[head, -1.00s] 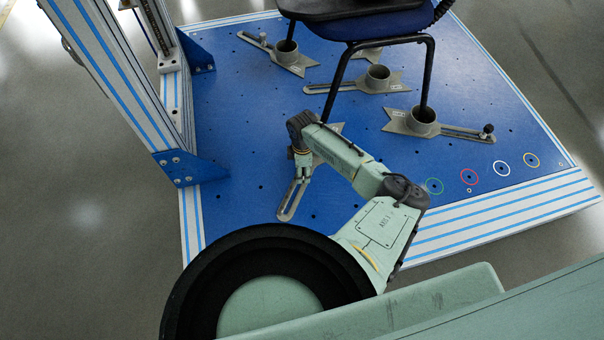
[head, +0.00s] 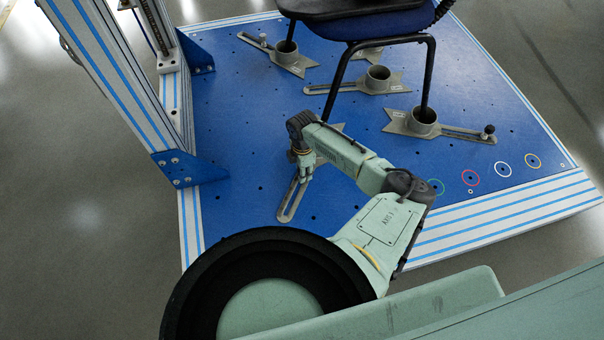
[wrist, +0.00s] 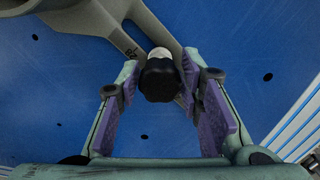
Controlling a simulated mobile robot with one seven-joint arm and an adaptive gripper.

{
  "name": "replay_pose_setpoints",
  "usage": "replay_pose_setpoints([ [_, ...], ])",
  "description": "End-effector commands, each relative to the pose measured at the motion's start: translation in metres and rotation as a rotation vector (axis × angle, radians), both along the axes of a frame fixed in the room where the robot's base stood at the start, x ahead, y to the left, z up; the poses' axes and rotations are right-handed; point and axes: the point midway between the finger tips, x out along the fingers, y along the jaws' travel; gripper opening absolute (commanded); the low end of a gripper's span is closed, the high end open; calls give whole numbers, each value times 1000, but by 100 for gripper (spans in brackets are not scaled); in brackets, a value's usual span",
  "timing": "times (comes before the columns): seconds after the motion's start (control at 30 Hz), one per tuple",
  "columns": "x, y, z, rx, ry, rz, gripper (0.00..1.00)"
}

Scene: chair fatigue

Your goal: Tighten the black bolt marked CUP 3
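A black bolt (wrist: 160,78) with a round knob-like head and a pale piece behind it shows in the wrist view. It sits at the slotted arm of a grey cup holder; the label there is too small to read surely. My gripper (wrist: 161,82) has its purple-padded fingers spread on either side of the bolt head, with narrow gaps visible, and looks open. In the head view my gripper (head: 303,168) reaches down over the grey slotted bracket (head: 291,201) nearest me. There, the bolt is hidden by the gripper, and the cup is mostly hidden by my arm.
A dark blue chair (head: 385,24) stands above the platform, one leg (head: 338,82) close beyond my arm. Other grey cup brackets (head: 423,122) lie around it. A striped upright frame (head: 120,85) rises at left. The blue platform (head: 235,165) is bare left of my gripper.

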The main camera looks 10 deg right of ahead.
Motion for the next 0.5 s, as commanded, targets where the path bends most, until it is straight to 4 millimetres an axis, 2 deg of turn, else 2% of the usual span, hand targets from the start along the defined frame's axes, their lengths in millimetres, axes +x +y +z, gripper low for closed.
replay_pose_setpoints([
  [0.07, 0, 0, 0, 0, 0, -1, 26],
  [0.43, 0, 0, 0, 0, 1, -1, 2],
  [0.5, 0, 0, 0, 0, 1, -2, 0],
])
